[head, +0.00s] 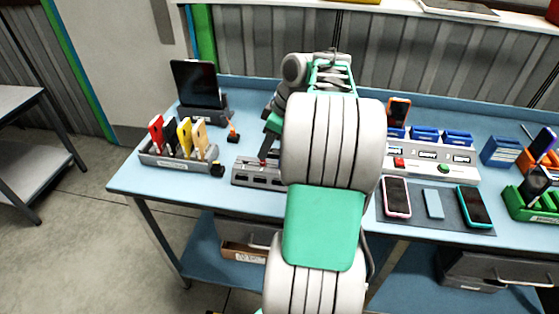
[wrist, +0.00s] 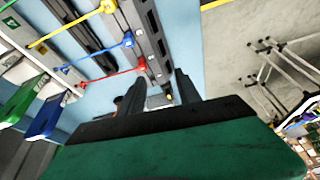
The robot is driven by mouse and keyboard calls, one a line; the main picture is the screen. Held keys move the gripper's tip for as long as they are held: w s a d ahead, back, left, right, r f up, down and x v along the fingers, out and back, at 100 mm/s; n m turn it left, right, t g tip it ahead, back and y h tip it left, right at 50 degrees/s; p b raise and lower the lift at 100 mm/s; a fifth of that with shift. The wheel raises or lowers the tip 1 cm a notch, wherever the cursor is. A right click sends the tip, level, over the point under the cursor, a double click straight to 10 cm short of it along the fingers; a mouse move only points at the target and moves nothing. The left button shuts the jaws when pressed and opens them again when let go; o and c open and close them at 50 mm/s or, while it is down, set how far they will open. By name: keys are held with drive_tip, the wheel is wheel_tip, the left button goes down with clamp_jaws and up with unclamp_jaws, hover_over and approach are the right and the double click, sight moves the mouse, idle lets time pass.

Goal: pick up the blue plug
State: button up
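A blue plug (wrist: 128,39) is in the wrist view, upper left of my fingers, at the end of a thin blue cable by a grey slotted strip (wrist: 150,40). A red plug (wrist: 140,62) and a yellow plug (wrist: 108,6) sit on either side of it, each with its own cable. My gripper (wrist: 160,76) has two dark fingers spread apart, with no plug between them. The blue plug is apart from both fingers. In the head view my arm hides much of the bench middle, and I cannot make out the blue plug there.
On the blue bench (head: 150,188), a grey rack (head: 178,163) of coloured phones and a dark tablet (head: 195,83) stand left. A grey slotted block (head: 257,172) is beside my arm. Phones lie on a dark mat (head: 450,215) at right, before a button panel (head: 430,160).

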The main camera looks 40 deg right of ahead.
drive_tip(key=s+d+f+n, duration=0.1)
drive_tip(key=s+d, duration=0.2)
drive_tip(key=d, duration=0.4)
drive_tip(key=x, duration=0.7)
drive_tip(key=shift+a+f, duration=0.15)
drive_tip(key=shift+f, duration=0.15)
clamp_jaws()
